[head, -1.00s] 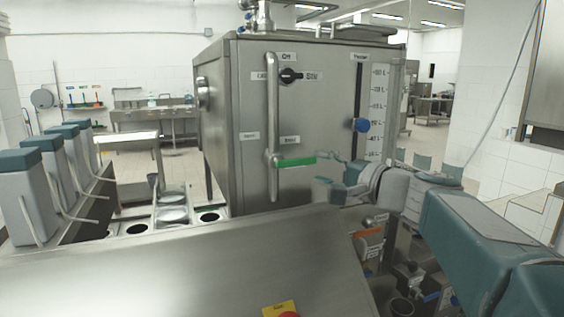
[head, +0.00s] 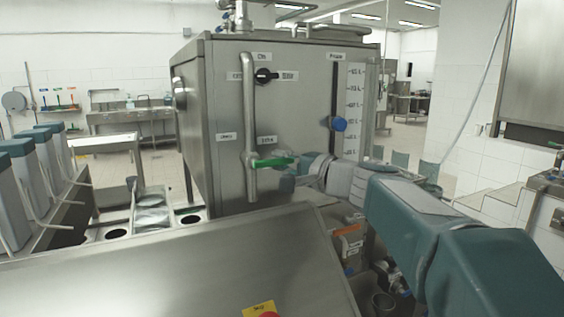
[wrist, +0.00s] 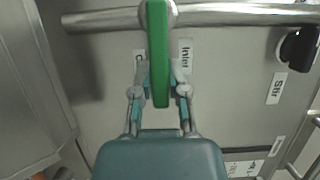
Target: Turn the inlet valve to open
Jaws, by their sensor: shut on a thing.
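The inlet valve is a green lever (head: 270,162) on a vertical steel pipe (head: 249,110) at the front of the steel tank (head: 225,90). In the head view the lever points right, roughly level, across the pipe. In the wrist view the green lever (wrist: 159,50) lies between the fingers, below the pipe (wrist: 215,14), with an "Inlet" label (wrist: 184,56) beside it. My gripper (wrist: 164,88) is shut on the lever's free end. In the head view my gripper (head: 290,176) is small and partly hidden by the lever and wrist.
A black stir knob (head: 265,76) is higher on the tank front. A sloped steel panel (head: 190,265) with a red button (head: 268,314) fills the foreground.

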